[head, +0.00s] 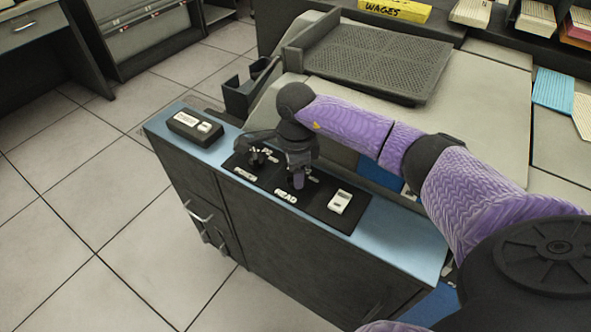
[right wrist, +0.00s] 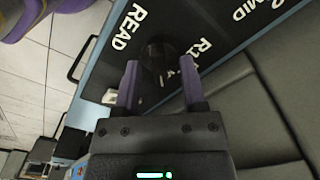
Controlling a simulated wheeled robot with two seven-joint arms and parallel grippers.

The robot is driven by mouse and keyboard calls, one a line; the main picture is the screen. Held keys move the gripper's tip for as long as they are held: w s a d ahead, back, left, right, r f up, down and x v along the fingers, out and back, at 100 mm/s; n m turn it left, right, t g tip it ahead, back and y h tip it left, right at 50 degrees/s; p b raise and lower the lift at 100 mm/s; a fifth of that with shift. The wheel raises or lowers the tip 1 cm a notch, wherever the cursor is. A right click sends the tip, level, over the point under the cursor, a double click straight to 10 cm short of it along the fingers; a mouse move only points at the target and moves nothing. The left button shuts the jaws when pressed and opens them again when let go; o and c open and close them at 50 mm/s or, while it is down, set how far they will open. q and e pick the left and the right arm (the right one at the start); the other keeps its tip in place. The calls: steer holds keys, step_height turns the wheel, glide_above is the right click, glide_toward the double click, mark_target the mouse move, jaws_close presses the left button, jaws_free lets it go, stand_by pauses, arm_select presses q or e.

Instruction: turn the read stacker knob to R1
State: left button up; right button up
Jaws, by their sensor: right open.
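The read stacker knob (right wrist: 158,58) is a dark round knob on a black panel (right wrist: 222,52), beside the white READ label (right wrist: 128,27). An R1 label (right wrist: 205,47) is printed to its right and MID lies farther off. A small white mark shows at the knob, but I cannot tell which label it points to. My right gripper (right wrist: 160,84) is open, with its two purple fingers on either side of the knob; contact is unclear. In the head view my right gripper (head: 297,181) comes down over the panel and mostly hides this knob. My left gripper is out of view.
A second dark knob (head: 256,157) stands on the panel near the PUNCH label. A white switch (head: 340,201) is at the panel's right end, and a black box with a white button (head: 195,124) is at the left. A mesh-topped tray (head: 375,60) lies behind.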

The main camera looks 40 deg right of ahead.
steer(key=c, duration=0.7)
jaws_close()
steer(key=shift+n+b, duration=0.4)
steer(key=shift+n, duration=0.7)
steer(key=n+b, duration=0.1)
steer(key=n, duration=0.2)
steer(key=shift+n, duration=1.2)
steer(key=n+b, duration=0.2)
steer(key=n, duration=0.4)
steer(key=shift+n, duration=1.2)
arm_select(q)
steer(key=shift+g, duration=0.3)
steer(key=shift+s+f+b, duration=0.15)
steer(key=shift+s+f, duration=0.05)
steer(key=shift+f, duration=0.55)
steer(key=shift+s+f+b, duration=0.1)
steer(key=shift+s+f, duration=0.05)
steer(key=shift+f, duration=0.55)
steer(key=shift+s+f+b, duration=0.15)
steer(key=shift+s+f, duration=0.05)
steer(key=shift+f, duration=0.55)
arm_select(e)
steer(key=shift+n, duration=0.9)
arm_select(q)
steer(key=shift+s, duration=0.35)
